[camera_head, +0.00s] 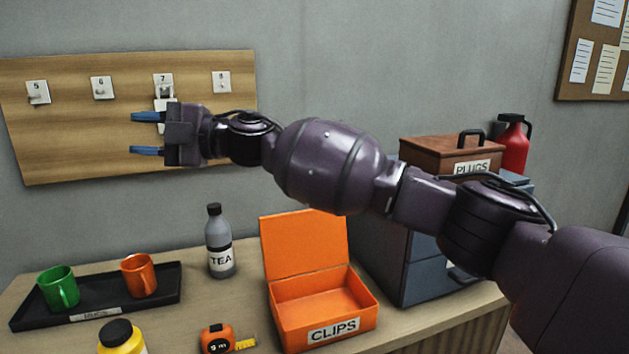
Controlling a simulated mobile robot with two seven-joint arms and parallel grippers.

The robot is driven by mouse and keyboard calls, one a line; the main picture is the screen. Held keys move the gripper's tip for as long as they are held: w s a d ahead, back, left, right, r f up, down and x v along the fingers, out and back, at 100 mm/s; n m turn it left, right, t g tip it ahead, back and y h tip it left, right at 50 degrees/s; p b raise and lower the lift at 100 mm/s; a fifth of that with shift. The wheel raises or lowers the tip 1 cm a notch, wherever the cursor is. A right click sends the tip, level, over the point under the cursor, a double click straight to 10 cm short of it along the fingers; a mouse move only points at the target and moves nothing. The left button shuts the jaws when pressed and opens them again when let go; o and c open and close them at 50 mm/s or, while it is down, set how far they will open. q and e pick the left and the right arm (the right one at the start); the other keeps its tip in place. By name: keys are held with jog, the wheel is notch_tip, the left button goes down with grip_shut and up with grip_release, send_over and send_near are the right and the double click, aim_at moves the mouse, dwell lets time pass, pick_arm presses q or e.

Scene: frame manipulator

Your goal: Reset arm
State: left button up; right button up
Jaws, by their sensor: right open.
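My right arm comes in from the right and reaches left across the view. Its gripper (147,134) has two blue fingers spread apart, pointing left, with nothing between them. It is in front of the wooden board (60,130) on the wall, just below the hook plate marked 7 (163,80). A white item (165,103) hangs at that hook and is partly hidden by the gripper. My left gripper does not show.
On the table stand a black tray (90,314) with green and orange mugs, a tea bottle (220,242), an open, empty orange clips box (320,300), a tape measure (217,339) and a yellow jar (121,341). A plugs box (440,155) sits on a grey cabinet (385,250) behind my arm.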

jog(key=d+f+m+t+h+b, duration=0.1)
jog(key=d+f+m+t+h, duration=1)
jog(key=d+f+m+t, duration=1.3)
jog(key=s+d+f+m+g+h, duration=0.35)
jog(key=s+d+f, duration=0.25)
jog(key=d+f, duration=0.55)
jog(key=s+d+f+m+g+h, duration=0.2)
jog(key=s+d+f+m+g, duration=0.15)
jog(key=s+d+f, duration=0.6)
jog(key=s+d+f+g+h, duration=0.1)
jog(key=s+d+f+g, duration=0.1)
jog(key=s+d+f, duration=0.2)
jog(key=s+d+f+m+g+h, duration=0.1)
jog(key=s+d+f, duration=0.3)
jog(key=s+f, duration=0.6)
jog(key=shift+s+d+f+g+b, duration=0.2)
jog(key=shift+f+g+b, duration=0.15)
jog(key=shift+g, duration=0.35)
